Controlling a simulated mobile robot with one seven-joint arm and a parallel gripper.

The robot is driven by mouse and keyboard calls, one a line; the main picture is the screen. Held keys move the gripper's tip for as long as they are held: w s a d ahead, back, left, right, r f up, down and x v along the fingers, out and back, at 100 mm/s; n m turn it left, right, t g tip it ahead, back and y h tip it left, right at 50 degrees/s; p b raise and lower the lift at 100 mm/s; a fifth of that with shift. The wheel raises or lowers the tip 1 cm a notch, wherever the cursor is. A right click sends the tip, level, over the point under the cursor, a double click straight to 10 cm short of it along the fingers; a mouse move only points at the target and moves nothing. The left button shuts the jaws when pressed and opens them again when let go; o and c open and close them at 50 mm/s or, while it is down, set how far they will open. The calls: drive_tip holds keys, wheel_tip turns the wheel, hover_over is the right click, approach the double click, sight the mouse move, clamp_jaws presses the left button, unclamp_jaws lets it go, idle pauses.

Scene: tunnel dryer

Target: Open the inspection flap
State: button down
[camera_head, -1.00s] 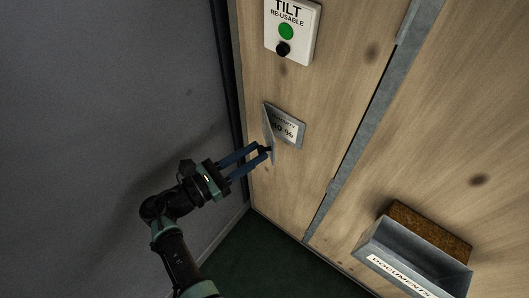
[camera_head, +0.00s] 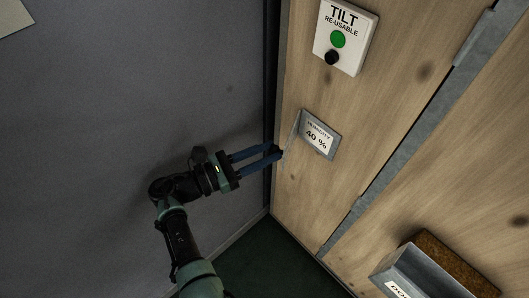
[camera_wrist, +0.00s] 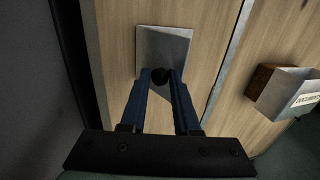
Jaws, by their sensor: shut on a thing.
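The inspection flap (camera_head: 292,130) is a thin grey plate on the wooden panel, swung out on its left side and seen almost edge-on in the head view. Beside it a grey-framed label (camera_head: 319,139) reading "HUMIDITY 40 %" is uncovered. In the wrist view the flap (camera_wrist: 168,43) faces me as a grey plate with a small dark knob (camera_wrist: 159,75) near its lower edge. My gripper (camera_head: 279,153) has long blue fingers and is shut on this knob. It also shows in the wrist view (camera_wrist: 161,82), with the knob between its fingertips.
A white "TILT" box (camera_head: 345,37) with a green dot and black knob is mounted above the flap. A grey metal strip (camera_head: 410,137) runs down the panel on the right. A documents holder (camera_head: 420,272) juts out at lower right. A dark grey wall (camera_head: 130,100) stands left.

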drive_tip(key=shift+w+d+r, duration=0.15)
drive_tip(key=shift+w+r, duration=0.35)
drive_tip(key=shift+w, duration=0.15)
drive_tip(key=c, duration=1.1)
unclamp_jaws()
drive_tip(key=o, duration=0.4)
drive_tip(key=shift+w+d+f, duration=0.25)
drive_tip(key=shift+w, duration=0.05)
drive_tip(key=shift+a+r, duration=0.1)
drive_tip(key=shift+a, duration=0.1)
drive_tip(key=shift+s+a, duration=0.15)
drive_tip(key=v, duration=0.8)
drive_tip(key=b+v, duration=0.1)
drive_tip(key=v, duration=0.4)
drive_tip(key=shift+s+f, duration=0.25)
